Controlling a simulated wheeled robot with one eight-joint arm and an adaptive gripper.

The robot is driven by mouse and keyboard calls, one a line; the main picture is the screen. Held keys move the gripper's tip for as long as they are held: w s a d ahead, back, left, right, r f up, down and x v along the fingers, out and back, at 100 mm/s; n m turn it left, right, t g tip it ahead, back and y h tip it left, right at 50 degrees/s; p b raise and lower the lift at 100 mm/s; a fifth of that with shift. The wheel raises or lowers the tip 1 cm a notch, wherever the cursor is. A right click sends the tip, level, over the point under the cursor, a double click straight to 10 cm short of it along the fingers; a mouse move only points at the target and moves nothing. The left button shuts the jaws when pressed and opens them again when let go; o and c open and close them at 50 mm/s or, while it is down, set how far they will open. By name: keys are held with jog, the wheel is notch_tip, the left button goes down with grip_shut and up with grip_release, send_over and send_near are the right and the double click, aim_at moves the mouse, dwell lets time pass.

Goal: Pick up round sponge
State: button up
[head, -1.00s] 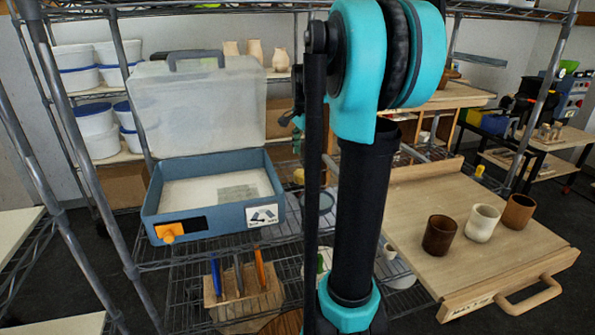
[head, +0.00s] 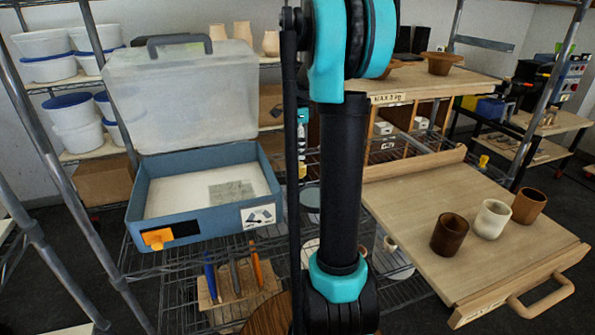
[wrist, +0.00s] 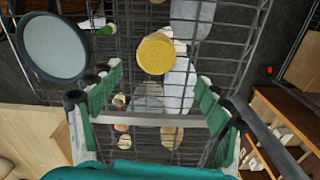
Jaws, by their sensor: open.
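A round yellow sponge (wrist: 156,53) shows in the wrist view, above the middle of the picture, over a wire shelf. My gripper (wrist: 157,85) is open, its two green-padded fingers apart and nothing held between them. The sponge appears beyond the fingertips, between their lines and apart from both. In the head view my arm stands in the middle and my gripper is not visible; I cannot clearly make out the sponge there.
A round dark-rimmed dish (wrist: 52,47) lies left of the sponge. Wire rack bars (wrist: 245,45) surround it. In the head view, an open blue case (head: 205,218) stands left, a holder with tools (head: 240,292) below it, and a wooden tray (head: 420,210) with three cups right.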

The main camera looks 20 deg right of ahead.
aim_at(299, 165)
jog(key=shift+s+f, duration=0.15)
jog(key=shift+f, duration=1.7)
jog(key=shift+s+f, duration=0.15)
jog(key=shift+f, duration=1.65)
jog(key=c, duration=1.1)
notch_tip(299, 165, up, 20)
jog(key=o, duration=0.3)
jog(key=c, duration=0.3)
